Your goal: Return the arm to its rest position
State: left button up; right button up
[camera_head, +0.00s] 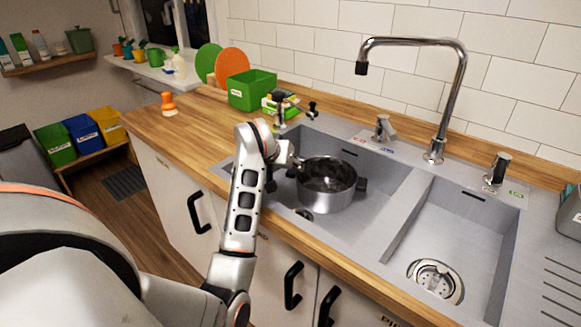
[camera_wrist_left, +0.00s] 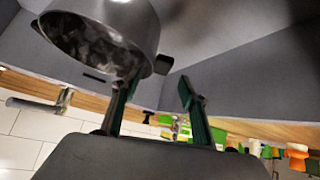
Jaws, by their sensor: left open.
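My left arm reaches over the counter edge to the left sink basin (camera_head: 372,168). My left gripper (camera_head: 274,182) is at the left side of a steel pot (camera_head: 328,197) in that basin, mostly hidden by my own wrist. In the left wrist view, its two fingers (camera_wrist_left: 158,98) are spread apart with nothing between them. The pot (camera_wrist_left: 140,22) is at the upper left there, and one finger overlaps its rim. I cannot tell whether they touch. The pot's inside looks dark and mottled. My right gripper is not in view.
A tall chrome faucet (camera_head: 464,80) stands behind the sink. The right basin (camera_head: 455,235) is empty. A green box (camera_head: 250,90) and an orange-topped item (camera_head: 168,103) stand on the wooden counter (camera_head: 185,130). Black cabinet handles (camera_head: 292,285) project below the front edge.

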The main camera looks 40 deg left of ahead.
pick_arm(q)
jog(key=shift+s+d+r, duration=0.1)
jog(key=shift+s+r, duration=0.35)
jog(key=shift+s, duration=0.05)
